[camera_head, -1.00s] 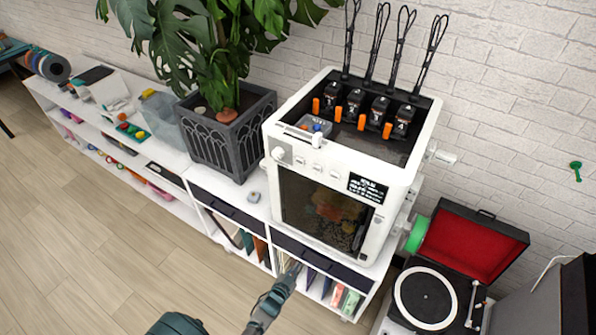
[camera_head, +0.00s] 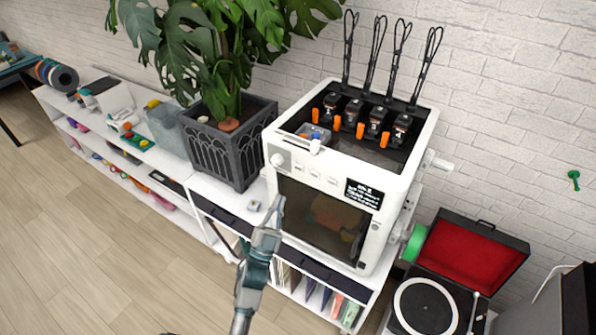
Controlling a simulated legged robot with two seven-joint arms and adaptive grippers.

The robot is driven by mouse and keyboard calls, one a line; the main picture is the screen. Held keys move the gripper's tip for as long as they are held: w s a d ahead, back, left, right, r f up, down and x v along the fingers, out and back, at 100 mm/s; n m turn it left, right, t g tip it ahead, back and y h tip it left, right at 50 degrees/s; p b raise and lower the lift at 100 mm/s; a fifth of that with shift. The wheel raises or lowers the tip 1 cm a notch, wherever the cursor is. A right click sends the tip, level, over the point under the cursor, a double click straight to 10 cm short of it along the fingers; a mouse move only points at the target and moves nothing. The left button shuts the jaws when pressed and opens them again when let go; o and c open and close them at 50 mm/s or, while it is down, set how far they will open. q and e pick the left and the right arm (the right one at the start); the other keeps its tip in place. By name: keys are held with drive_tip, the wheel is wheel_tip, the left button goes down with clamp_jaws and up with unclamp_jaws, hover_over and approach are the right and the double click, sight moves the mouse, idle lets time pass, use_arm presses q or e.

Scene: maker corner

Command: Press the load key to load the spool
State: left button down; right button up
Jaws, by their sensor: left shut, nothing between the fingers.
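A white 3D printer (camera_head: 325,160) stands on the white shelf. Its front has a round knob (camera_head: 277,160), a row of small white keys (camera_head: 315,174) and a black display (camera_head: 364,194) with white text. The key labels are too small to read, so I cannot tell which is the load key. A green spool (camera_head: 416,242) sits on the printer's right side. My left gripper (camera_head: 278,207) is shut and empty, pointing up in front of the printer's lower left front, below the keys. It appears apart from the printer. My right gripper is not in view.
A plant in a dark grey pot (camera_head: 232,145) stands left of the printer. An open record player (camera_head: 426,305) with red lining stands at the lower right. Floor at the left is clear.

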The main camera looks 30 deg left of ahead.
sight(298, 168)
use_arm(q)
drive_tip(key=shift+m+t+h, duration=0.5)
drive_tip(key=shift+m+t, duration=0.1)
drive_tip(key=shift+t, duration=0.1)
drive_tip(key=s+r, duration=0.2)
drive_tip(key=r, duration=0.1)
drive_tip(key=s+r, duration=0.1)
drive_tip(key=shift+r, duration=0.3)
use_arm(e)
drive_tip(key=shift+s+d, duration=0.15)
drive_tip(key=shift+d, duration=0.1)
use_arm(q)
drive_tip(key=shift+w+y, duration=0.1)
drive_tip(key=shift+y, duration=0.2)
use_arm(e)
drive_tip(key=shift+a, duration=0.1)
use_arm(q)
drive_tip(key=w+b, duration=0.1)
drive_tip(key=w, duration=0.7)
drive_tip(key=shift+w+d+b, duration=0.35)
drive_tip(key=shift+w+b, duration=0.05)
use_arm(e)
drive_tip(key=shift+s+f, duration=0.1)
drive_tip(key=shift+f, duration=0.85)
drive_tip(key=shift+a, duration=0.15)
